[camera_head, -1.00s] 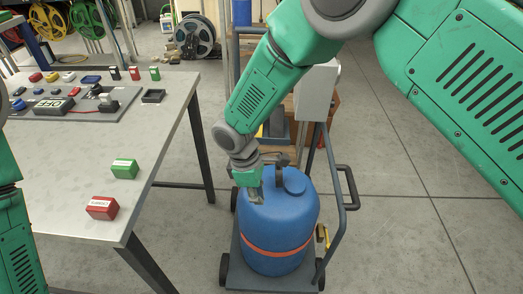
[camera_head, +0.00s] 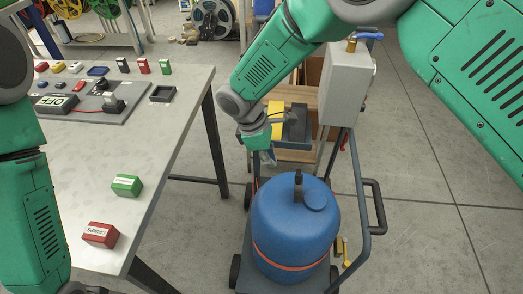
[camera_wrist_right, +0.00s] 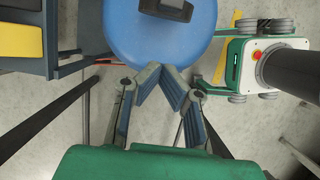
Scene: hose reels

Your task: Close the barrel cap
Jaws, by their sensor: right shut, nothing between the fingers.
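The blue barrel (camera_head: 295,232) stands upright on a cart, with an orange band round its lower part.
The cart's handle (camera_head: 376,206) rises right of the barrel, and a grey box (camera_head: 346,88) stands behind. A table (camera_head: 160,130) at the left holds a green block (camera_head: 126,185) and a red block (camera_head: 100,235). Open floor lies to the right.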

